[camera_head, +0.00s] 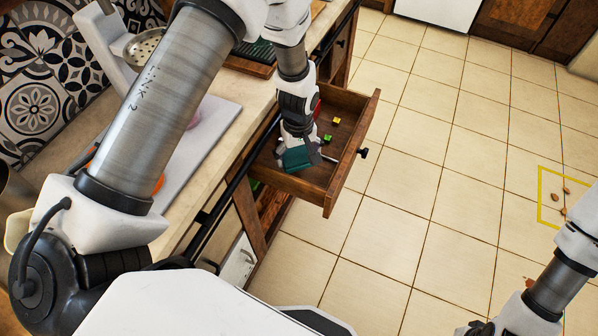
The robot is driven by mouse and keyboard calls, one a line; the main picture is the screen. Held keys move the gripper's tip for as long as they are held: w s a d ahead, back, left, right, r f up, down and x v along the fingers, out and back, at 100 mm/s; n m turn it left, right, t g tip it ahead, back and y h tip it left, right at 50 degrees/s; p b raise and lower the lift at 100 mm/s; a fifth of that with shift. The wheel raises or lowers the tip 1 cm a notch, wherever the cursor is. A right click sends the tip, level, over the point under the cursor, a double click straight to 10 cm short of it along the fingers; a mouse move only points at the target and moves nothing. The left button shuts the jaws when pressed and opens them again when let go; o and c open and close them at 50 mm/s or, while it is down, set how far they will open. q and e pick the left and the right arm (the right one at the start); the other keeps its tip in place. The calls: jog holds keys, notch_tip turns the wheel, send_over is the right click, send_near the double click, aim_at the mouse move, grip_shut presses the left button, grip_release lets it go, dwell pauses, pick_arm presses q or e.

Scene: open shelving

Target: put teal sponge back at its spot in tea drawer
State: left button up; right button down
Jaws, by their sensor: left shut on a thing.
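The teal sponge (297,159) is in my left gripper (298,148), which is shut on it. The gripper points down inside the open wooden drawer (300,187), near its front-left part. I cannot tell whether the sponge touches the drawer floor. Part of the sponge is hidden by the gripper. My right arm shows at the lower right, with its gripper fingers cut off or too unclear to read.
Small yellow (336,120) and green (327,138) items lie in the drawer, with a red item (317,108) partly behind my arm. The drawer has a black knob (362,153). A countertop (222,88) holds a pale board. A yellow floor outline (541,197) surrounds brown bits.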

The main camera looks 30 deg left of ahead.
aim_at(299, 173)
pick_arm(q)
notch_tip(299, 173, down, 5)
jog(key=b, duration=0.4)
jog(key=shift+s, duration=0.1)
jog(key=shift+r+p, duration=0.15)
jog(key=shift+p, duration=0.15)
jog(key=o, duration=0.8)
jog(key=shift+f, duration=0.2)
jog(key=shift+c, duration=0.2)
jog(key=shift+r, duration=0.15)
notch_tip(299, 173, up, 8)
jog(key=shift+f, duration=0.2)
